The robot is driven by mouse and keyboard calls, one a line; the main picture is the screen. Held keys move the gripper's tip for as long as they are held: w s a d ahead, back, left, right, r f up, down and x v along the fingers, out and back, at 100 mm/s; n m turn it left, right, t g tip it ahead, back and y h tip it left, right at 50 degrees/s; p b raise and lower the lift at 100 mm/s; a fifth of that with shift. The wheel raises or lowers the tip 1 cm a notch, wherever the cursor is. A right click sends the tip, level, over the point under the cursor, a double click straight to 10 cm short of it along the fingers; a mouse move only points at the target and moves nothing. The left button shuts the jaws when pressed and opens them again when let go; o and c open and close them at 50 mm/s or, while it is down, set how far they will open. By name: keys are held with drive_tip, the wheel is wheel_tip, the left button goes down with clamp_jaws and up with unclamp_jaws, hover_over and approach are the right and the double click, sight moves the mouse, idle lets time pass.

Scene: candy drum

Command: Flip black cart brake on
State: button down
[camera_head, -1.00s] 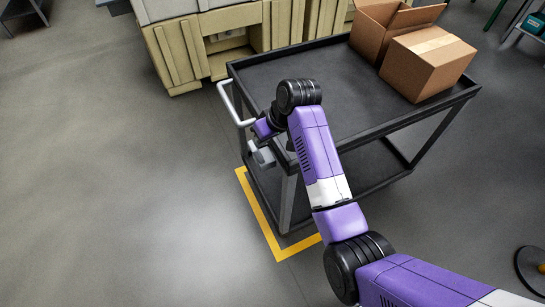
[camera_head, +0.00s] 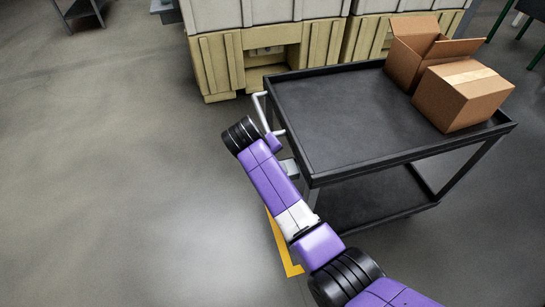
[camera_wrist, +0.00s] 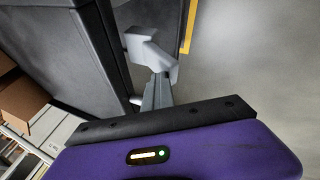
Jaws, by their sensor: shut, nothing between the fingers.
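The black cart (camera_head: 345,115) stands at the centre right in the head view, with a white push handle (camera_head: 266,110) on its left end. A light grey block with a lever-like part, apparently the brake (camera_head: 290,169), sits on the cart's left end below the handle. It also shows in the wrist view as an angular grey piece (camera_wrist: 150,50) beside the dark cart side. My gripper (camera_wrist: 158,90) is shut and empty, its grey fingers pointing at the brake. The fingertips are very close to it; I cannot tell whether they touch. In the head view my arm mostly hides the fingers.
Two cardboard boxes (camera_head: 462,95) stand on the cart's top right. Beige-based bins (camera_head: 222,68) stand behind the cart. Yellow floor tape (camera_head: 281,245) runs by the cart's near left corner. The floor on the left (camera_head: 110,180) is clear.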

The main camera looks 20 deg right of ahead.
drive_tip(key=shift+a+f, duration=0.15)
drive_tip(key=shift+a, duration=0.15)
idle(0.4)
